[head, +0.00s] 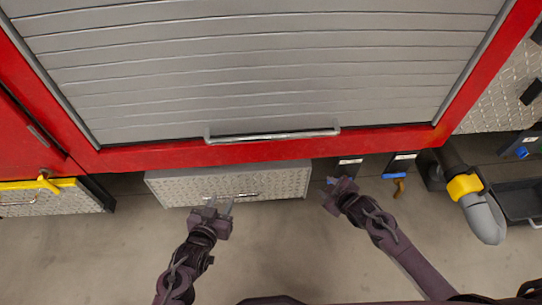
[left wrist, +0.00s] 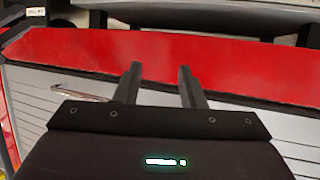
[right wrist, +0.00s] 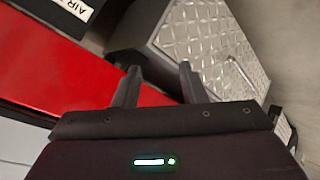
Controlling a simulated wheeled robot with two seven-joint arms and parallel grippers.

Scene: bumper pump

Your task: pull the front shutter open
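The front shutter (head: 260,70) is a grey slatted panel in a red frame, down to its bottom edge in the head view. A silver bar handle (head: 272,136) runs along that edge. The handle also shows at the left in the left wrist view (left wrist: 75,91). My left gripper (head: 220,204) is open and empty, below and left of the handle in the head view. My right gripper (head: 333,184) is open and empty, below the handle's right end. In the right wrist view its fingers (right wrist: 158,82) stand apart before the red frame. Neither gripper touches the handle.
A diamond-plate box (head: 229,186) with its own handle sits below the red frame (head: 200,156). A grey and yellow hose fitting (head: 475,202) is at the right, with blue and orange valve levers (head: 397,179). A yellow-topped step (head: 40,187) is at the left. The floor (head: 90,255) is clear.

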